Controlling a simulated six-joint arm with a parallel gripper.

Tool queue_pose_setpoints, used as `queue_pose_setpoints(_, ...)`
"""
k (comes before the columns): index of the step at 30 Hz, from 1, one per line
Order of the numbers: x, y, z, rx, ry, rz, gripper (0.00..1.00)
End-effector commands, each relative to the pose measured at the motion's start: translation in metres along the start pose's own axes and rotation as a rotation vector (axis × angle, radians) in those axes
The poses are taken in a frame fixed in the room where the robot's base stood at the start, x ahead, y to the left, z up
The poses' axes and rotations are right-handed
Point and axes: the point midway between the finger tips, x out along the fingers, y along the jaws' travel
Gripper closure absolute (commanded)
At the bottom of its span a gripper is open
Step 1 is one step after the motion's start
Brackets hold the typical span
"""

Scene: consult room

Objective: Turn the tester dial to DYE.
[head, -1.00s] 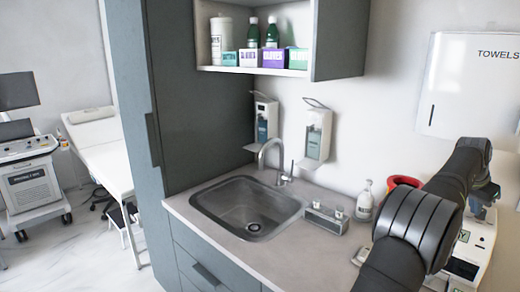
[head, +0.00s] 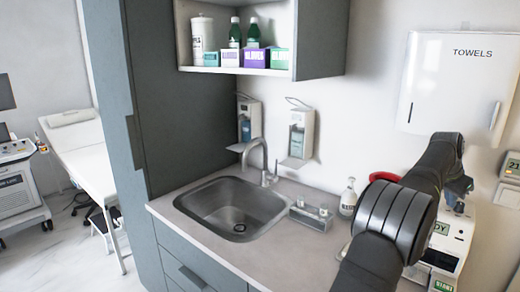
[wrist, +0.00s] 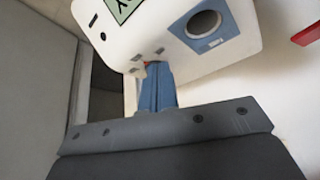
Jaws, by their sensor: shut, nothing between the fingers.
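A white unit (head: 455,238) with a green label stands at the right end of the counter, partly behind my arm. I take it to be the tester. In the head view its label reads "DY" at the visible end. In the wrist view a white housing (wrist: 150,35) shows close up, with a green label ending in "Y" and a round opening in a blue frame (wrist: 205,25). My gripper (wrist: 155,68) is shut and empty, its blue fingers side by side, tips close under the housing. I cannot tell whether they touch it. I cannot make out the dial or its setting.
A sink (head: 232,208), a small metal rack (head: 312,215) and a bottle (head: 348,198) are left of my arm. A red object (head: 385,177) is behind it. A towel dispenser (head: 458,85) hangs above. Another device (head: 510,175) is at the right edge.

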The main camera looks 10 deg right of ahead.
Motion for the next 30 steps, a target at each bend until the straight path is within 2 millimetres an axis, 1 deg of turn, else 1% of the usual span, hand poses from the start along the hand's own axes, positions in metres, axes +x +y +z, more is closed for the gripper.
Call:
queue_pose_setpoints(9,-0.033,0.0,-0.019,0.001,0.004,-0.002,1.0)
queue_pose_setpoints(15,-0.049,0.0,-0.027,0.0,0.002,-0.001,1.0)
queue_pose_setpoints(25,-0.051,0.001,-0.028,0.0,0.001,0.0,1.0)
queue_pose_setpoints(27,-0.053,0.006,-0.03,0.001,0.001,0.0,1.0)
queue_pose_setpoints(30,-0.057,0.02,-0.035,0.003,0.002,0.001,1.0)
